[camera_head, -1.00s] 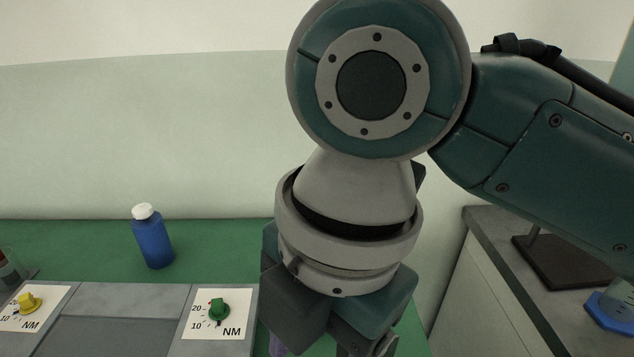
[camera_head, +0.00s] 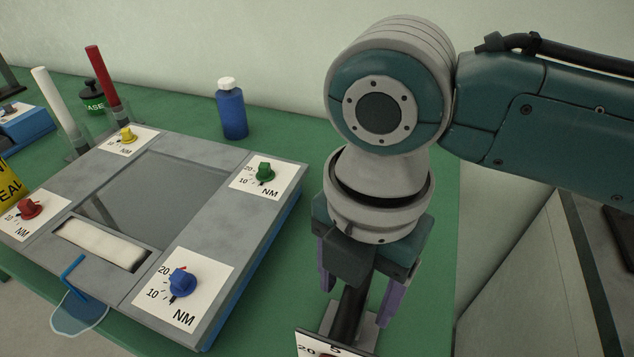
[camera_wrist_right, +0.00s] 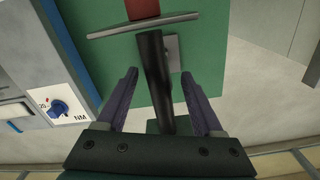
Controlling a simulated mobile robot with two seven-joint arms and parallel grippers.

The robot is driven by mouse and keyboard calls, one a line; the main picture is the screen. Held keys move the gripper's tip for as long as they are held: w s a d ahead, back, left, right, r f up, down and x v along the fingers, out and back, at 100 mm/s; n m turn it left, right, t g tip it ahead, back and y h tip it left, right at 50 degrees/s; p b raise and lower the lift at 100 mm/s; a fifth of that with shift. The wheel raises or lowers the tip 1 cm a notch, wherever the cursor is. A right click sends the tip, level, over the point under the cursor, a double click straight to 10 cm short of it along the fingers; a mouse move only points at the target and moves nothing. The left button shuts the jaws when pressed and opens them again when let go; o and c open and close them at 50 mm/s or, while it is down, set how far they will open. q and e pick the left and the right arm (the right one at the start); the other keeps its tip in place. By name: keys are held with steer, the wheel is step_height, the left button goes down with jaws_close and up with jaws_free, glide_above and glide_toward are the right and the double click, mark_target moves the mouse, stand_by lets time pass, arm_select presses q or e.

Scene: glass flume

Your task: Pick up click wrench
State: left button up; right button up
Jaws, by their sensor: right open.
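A black bar (camera_head: 348,312), probably the click wrench, stands between the fingers of my right gripper (camera_head: 356,308). The gripper is open, with one purple finger on each side of the bar. A white scale plate (camera_head: 325,348) with numbers shows below it, cut off by the frame edge. In the right wrist view the bar (camera_wrist_right: 154,70) runs between the open fingers (camera_wrist_right: 160,73), with visible gaps on both sides. A curved grey plate (camera_wrist_right: 118,31) and a red part (camera_wrist_right: 142,8) show at its far end. My left gripper is not in view.
A grey panel (camera_head: 215,170) with coloured knobs and NM scales lies left of my right gripper. A blue bottle (camera_head: 232,113) stands behind it. White (camera_head: 52,95) and red (camera_head: 101,75) upright handles stand at the back left. Green table (camera_head: 420,290) is clear right of the gripper.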

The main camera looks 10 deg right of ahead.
step_height(320, 180, down, 2)
steer(key=shift+c, duration=0.2)
jaws_close()
stand_by(0.4)
steer(key=shift+r, duration=0.1)
stand_by(0.8)
